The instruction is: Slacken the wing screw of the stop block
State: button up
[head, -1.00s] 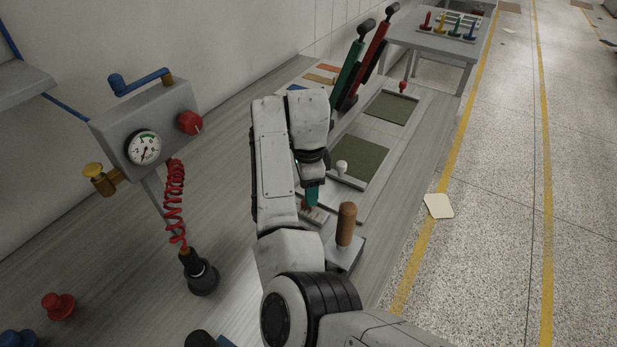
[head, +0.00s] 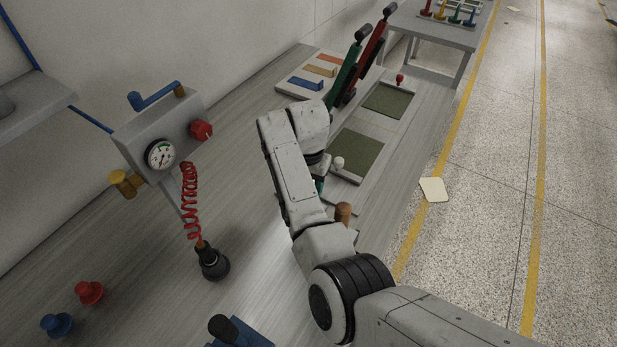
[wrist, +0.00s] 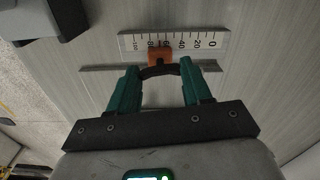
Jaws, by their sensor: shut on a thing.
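The orange stop block (wrist: 160,57) sits against a white scale (wrist: 190,41) on the bench, near the 60 to 80 marks. A dark wing screw (wrist: 160,72) sticks out from its near side. My gripper (wrist: 161,74) has its teal fingers on either side of the wing screw and is shut on it. The wings lie crosswise between the fingers.
A white knob (head: 338,162) and green pads (head: 357,155) lie beyond. Red and green levers (head: 345,70) rise farther back. A gauge box (head: 160,135) with a red coiled cord stands at the left.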

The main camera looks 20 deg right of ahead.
jog(key=n+p, duration=0.2)
jog(key=n, duration=0.3)
jog(key=shift+r, duration=0.1)
jog(key=shift+n+p, duration=0.3)
jog(key=shift+n, duration=2.2)
jog(key=o, duration=1.1)
jog(key=shift+c, duration=0.2)
notch_tip(320, 180, up, 11)
jog(key=b, duration=0.1)
jog(key=shift+f+b, duration=0.2)
jog(key=shift+b, duration=0.2)
